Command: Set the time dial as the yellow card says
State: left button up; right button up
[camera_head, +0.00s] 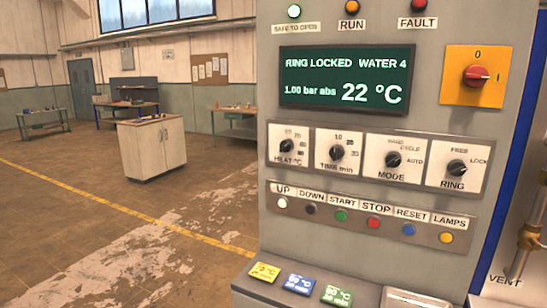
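The time dial (337,152) is a black knob on a white plate marked TIME min, on the grey control panel. Its scale numbers are small, and I cannot tell surely which one the knob points at. The yellow card (264,272) lies at the left on the ledge below the panel; its lettering is too small to read surely. Neither of my grippers is in view.
The heat dial (287,145) is left of the time dial; the mode dial (393,160) and ring dial (457,168) are right. Below runs a button row (341,216). A blue card (300,283) and green card (337,295) lie beside the yellow one.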

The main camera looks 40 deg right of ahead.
aim_at(336, 152)
jog(key=z, duration=1.8)
